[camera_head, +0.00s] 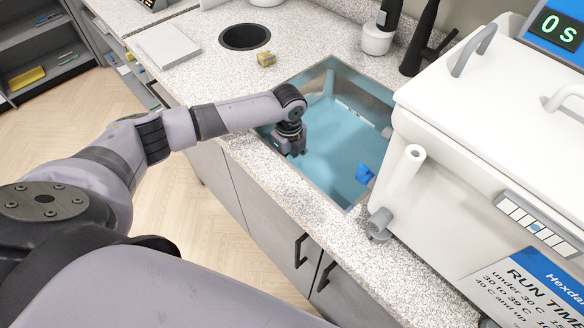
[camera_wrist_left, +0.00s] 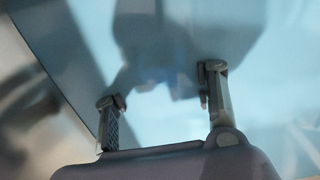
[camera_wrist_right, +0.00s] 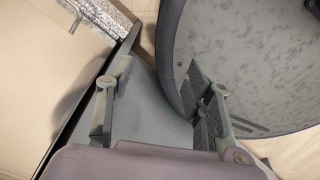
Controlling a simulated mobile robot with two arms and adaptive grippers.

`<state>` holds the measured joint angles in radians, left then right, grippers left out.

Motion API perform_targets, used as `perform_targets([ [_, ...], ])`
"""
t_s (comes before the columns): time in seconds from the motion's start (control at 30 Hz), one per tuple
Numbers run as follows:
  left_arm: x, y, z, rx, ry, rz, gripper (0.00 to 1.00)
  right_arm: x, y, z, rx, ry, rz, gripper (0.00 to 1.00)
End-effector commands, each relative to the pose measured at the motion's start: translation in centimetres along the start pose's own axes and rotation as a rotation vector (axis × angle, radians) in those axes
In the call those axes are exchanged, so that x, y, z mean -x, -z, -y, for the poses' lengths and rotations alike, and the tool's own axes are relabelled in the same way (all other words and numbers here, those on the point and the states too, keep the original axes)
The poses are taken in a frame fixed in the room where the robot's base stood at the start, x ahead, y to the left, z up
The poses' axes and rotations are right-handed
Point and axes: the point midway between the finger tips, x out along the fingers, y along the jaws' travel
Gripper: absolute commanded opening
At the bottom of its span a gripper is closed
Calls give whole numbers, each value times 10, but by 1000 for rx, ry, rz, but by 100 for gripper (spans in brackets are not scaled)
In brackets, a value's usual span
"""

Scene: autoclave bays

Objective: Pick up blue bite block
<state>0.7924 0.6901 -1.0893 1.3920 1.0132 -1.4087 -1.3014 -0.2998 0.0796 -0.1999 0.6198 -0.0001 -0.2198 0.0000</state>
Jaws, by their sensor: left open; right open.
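The blue bite block (camera_head: 364,174) lies in the blue-tinted sink basin, near its right wall. My left gripper (camera_head: 290,146) reaches down into the basin at its left side, apart from the block. In the left wrist view my left gripper (camera_wrist_left: 162,86) has its fingers spread with nothing held. A blurred darker blue patch shows beyond its fingers; I cannot tell whether it is the block. My right gripper (camera_wrist_right: 160,72) is open and empty in the right wrist view, low beside the cabinet and a round grey surface. It is not visible in the head view.
The speckled counter (camera_head: 225,98) surrounds the sink (camera_head: 347,103). A white lidded bath (camera_head: 440,150) stands right of it, with a pipe and grey valve (camera_head: 379,225) near the sink edge.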

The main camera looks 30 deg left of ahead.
Motion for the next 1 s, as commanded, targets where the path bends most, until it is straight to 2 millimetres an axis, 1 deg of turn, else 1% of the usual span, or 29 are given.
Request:
perform_targets([
  [0.07,0,0,0,0,0,0,51,0,0,-1,0,-1,0,48],
  [0.73,1,0,0,0,0,-1,6,0,0,-1,0,-1,0,48],
  [1.0,2,0,0,0,0,-1,6,0,0,-1,0,-1,0,48],
])
